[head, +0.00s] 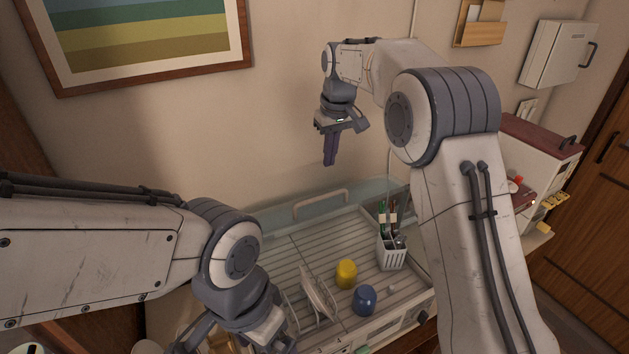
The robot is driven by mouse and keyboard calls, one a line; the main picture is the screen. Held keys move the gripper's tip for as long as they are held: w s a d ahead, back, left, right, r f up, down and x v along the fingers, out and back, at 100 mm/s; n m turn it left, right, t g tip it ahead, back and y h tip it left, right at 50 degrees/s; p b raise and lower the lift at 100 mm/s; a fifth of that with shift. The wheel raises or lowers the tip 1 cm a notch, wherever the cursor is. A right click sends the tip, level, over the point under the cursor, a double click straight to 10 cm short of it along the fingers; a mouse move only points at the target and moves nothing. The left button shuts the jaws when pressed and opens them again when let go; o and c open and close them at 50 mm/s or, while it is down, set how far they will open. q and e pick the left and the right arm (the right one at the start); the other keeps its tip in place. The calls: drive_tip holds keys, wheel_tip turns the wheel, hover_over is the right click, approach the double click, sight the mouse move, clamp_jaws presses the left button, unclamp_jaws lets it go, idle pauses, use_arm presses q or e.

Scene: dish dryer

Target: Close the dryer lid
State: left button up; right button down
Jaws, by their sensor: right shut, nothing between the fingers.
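The dish dryer (408,309) sits on the counter at the lower middle, holding dishes. Its clear lid (375,192) with a pale handle (320,203) stands raised at the back, against or near the wall, so the dryer is open. My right gripper (330,163) is shut and empty, pointing down above the lid handle and apart from it. My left gripper (240,342) is at the bottom edge, by the dryer's front left; its fingertips are cut off or hidden.
In the dryer are plates (318,293), a yellow cup (346,273), a blue cup (365,300) and a white cutlery holder (391,256). A white appliance with a dark red top (535,150) stands at the right. A framed picture (140,40) hangs at upper left.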

sight(330, 200)
drive_tip(key=f+p, duration=0.1)
drive_tip(key=f, duration=0.1)
drive_tip(key=f+p, duration=0.1)
drive_tip(key=f, duration=0.2)
drive_tip(key=w+f+p, duration=0.1)
drive_tip(key=f, duration=0.2)
drive_tip(key=shift+w+a, duration=0.1)
drive_tip(key=shift+a, duration=0.2)
drive_tip(key=shift+s+d+r+p, duration=0.15)
drive_tip(key=shift+s+d+p, duration=0.05)
drive_tip(key=shift+s+p, duration=0.3)
drive_tip(key=shift+s+d+r+p, duration=0.1)
drive_tip(key=shift+s+d+p, duration=0.1)
drive_tip(key=shift+s+p, duration=0.3)
drive_tip(key=shift+s+d+r, duration=0.1)
drive_tip(key=shift+s+d, duration=0.1)
drive_tip(key=shift+s, duration=0.3)
